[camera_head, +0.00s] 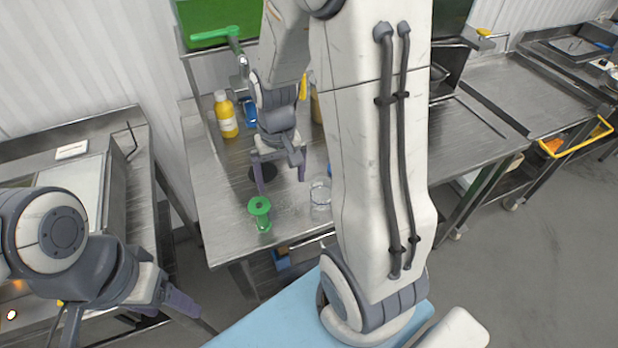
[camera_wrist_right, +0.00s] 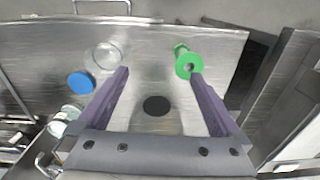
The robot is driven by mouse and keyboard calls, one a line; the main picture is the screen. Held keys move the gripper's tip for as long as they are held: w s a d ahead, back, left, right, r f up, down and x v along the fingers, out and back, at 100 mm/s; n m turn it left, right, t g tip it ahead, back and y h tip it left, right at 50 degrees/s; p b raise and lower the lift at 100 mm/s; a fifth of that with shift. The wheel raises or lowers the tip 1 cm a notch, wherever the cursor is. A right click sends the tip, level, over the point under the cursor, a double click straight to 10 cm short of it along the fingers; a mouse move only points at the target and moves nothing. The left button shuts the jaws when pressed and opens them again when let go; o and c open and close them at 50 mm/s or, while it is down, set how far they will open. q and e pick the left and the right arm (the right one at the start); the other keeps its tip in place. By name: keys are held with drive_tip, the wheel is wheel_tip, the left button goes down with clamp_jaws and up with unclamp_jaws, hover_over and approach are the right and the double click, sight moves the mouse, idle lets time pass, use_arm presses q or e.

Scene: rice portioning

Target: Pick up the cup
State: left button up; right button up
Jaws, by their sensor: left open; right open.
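A clear glass cup (camera_head: 320,194) stands on the steel table near its front edge. It also shows in the right wrist view (camera_wrist_right: 107,56), left of the fingers. My right gripper (camera_head: 281,184) is open and empty above the table, behind the cup and a little to its left. In the right wrist view its two purple fingers (camera_wrist_right: 160,75) are spread wide with nothing between them. My left gripper (camera_head: 140,325) is open and empty at the lower left, away from the table.
A green spool-shaped object (camera_head: 260,212) stands left of the cup, near the front edge. A round blue-topped item (camera_wrist_right: 82,83) is beside the cup. A yellow bottle (camera_head: 226,115) stands further back. A flat black disc (camera_wrist_right: 157,105) lies below my right gripper.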

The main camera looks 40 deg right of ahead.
sight(322, 190)
drive_tip(key=d+f+m, duration=0.4)
drive_tip(key=d, duration=0.7)
drive_tip(key=shift+d+f+p, duration=0.15)
drive_tip(key=shift+f+p, duration=0.5)
drive_tip(key=shift+f, duration=0.9)
drive_tip(key=shift+d+f+p, duration=0.15)
drive_tip(key=shift+f+p, duration=0.55)
drive_tip(key=shift+f, duration=0.9)
drive_tip(key=shift+d+f+p, duration=0.15)
drive_tip(key=shift+f+p, duration=0.5)
drive_tip(key=shift+f, duration=1.2)
drive_tip(key=c, duration=1.2)
